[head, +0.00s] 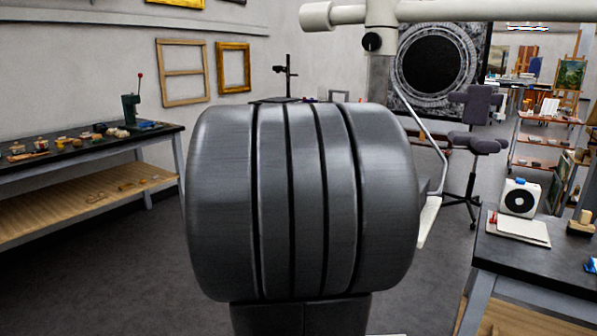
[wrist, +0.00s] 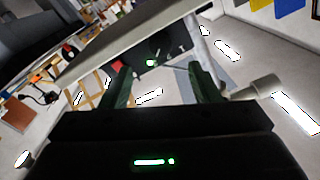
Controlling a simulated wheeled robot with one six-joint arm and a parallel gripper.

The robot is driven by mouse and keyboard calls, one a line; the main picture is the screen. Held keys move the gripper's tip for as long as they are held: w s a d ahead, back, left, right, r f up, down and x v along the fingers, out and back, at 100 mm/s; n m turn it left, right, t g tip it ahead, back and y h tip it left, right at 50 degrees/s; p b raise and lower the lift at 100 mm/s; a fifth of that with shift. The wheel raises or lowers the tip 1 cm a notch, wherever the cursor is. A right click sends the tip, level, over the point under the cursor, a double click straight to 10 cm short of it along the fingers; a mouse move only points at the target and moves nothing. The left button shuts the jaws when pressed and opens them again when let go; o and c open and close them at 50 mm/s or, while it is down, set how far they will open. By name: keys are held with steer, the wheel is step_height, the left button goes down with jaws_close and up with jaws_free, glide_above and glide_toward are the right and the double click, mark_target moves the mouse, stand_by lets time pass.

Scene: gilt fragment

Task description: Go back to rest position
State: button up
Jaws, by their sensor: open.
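My gripper (wrist: 160,68) shows in the wrist view with its two dark green fingers spread apart. Nothing is held between the fingers. Behind the gap are a dark panel with a small green light, a small red patch and a pale slanting bar, at a distance that I cannot tell. My gripper does not show in the head view, where a large dark grey rounded part of my own arm fills the middle.
In the head view, a workbench (head: 90,151) with small items stands left. A dark-topped table (head: 540,262) with a white fan-like box (head: 519,197) is at right. A grey chair (head: 475,140) stands behind. A pale lamp arm (head: 480,11) crosses the top. Floor at left is clear.

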steer(key=b+x, duration=0.1)
steer(key=x, duration=0.7)
steer(key=shift+w+d, duration=0.25)
steer(key=shift+w, duration=0.05)
steer(key=shift+w+r+n+p, duration=0.2)
steer(key=shift+n+p, duration=0.1)
steer(key=shift+p, duration=0.5)
steer(key=shift+s+r+n+p, duration=0.1)
steer(key=shift+n+p, duration=0.7)
steer(key=shift+n, duration=0.1)
steer(key=n+p, duration=0.4)
steer(key=s+a+m, duration=0.1)
steer(key=s+a, duration=0.5)
steer(key=s, duration=0.5)
steer(key=shift+a, duration=0.3)
steer(key=shift+s, duration=0.15)
